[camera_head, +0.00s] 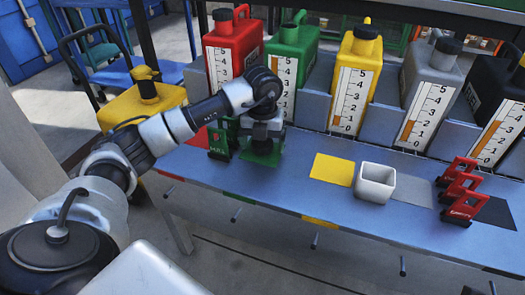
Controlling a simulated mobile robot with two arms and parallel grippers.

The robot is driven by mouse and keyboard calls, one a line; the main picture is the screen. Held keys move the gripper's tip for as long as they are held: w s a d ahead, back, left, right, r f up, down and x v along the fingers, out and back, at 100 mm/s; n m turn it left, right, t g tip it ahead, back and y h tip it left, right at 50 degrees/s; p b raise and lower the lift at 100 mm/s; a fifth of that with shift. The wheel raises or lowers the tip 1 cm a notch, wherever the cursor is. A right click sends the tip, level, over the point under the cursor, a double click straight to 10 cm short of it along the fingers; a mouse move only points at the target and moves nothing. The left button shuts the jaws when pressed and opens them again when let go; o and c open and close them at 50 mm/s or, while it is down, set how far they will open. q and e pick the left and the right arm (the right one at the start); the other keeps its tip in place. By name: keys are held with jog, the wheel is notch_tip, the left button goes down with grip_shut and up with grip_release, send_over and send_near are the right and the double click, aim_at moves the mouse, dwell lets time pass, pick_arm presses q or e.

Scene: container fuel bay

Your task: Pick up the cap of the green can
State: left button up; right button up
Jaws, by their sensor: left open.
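The green can (292,62) stands in the rack behind the bench, between the red and yellow cans. Its neck (289,33) shows green, with no dark cap visible on it. My left gripper (263,137) points down over the green square (272,158) on the bench, in front of the green can. A small dark piece (262,148), perhaps the cap, shows on the square just below the gripper. The gripper is open; whether its fingers are around the piece or above it I cannot tell. My right gripper is not in view.
A green clip-like tag (218,143) stands left of my gripper. A white open box (374,183) sits beside the yellow square (333,169). Several red tags (463,192) stand at the right.

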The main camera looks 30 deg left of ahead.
pick_arm(q)
jog(key=shift+f, duration=0.35)
jog(key=shift+r, duration=0.1)
jog(key=c, duration=1)
